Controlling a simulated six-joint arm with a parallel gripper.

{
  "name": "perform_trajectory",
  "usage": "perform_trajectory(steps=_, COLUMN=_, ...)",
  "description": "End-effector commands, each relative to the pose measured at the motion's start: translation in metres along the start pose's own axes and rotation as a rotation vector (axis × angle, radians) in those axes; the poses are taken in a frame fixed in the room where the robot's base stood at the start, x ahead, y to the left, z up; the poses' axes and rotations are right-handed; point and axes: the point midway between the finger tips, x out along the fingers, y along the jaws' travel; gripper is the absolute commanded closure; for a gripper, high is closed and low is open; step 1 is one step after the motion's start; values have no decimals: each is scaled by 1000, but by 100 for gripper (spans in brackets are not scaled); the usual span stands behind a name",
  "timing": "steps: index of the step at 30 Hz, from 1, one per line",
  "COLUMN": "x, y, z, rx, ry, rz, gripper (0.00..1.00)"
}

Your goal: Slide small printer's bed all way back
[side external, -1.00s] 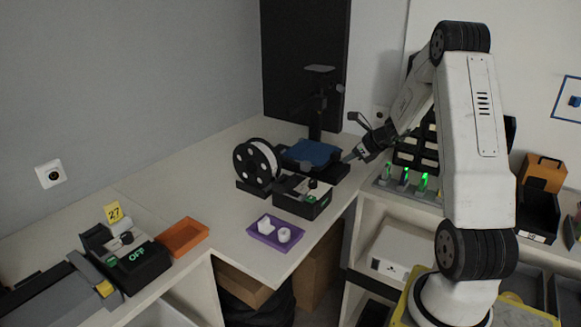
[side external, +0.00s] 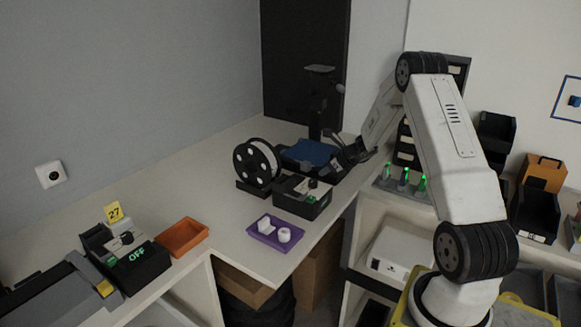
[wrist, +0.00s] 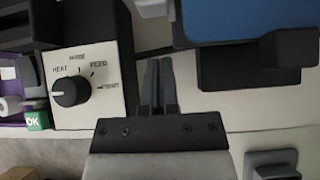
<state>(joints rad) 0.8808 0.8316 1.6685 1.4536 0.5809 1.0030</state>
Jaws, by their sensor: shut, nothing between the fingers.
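The small printer stands on the far bench, with a dark column (side external: 316,112) and a blue bed (side external: 311,152). In the wrist view the blue bed (wrist: 245,18) fills the upper right, with a dark block (wrist: 288,48) at its near edge. My gripper (side external: 336,168) is low beside the printer's right front. In the wrist view my gripper (wrist: 158,65) is shut and empty, its fingers in the gap between the control box and the bed's dark support (wrist: 235,70). I see no contact with the bed. The arm hides part of the printer's right side.
The control box (wrist: 85,80) with a knob stands close left of the fingers. A white filament spool (side external: 257,162) is left of the printer. A purple tray (side external: 267,236) with white parts lies in front. Green-lit items (side external: 404,180) stand on the shelf at right.

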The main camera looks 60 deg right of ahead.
Motion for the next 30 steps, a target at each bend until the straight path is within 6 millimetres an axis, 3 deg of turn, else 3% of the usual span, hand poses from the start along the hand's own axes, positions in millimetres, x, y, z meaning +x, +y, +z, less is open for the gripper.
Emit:
perform_trajectory(steps=9, x=20, y=0, z=22, rx=-4, ry=-1, rz=0, gripper=100)
perform_trajectory(steps=30, x=32, y=0, z=34, rx=-5, ry=-2, rz=1, gripper=100)
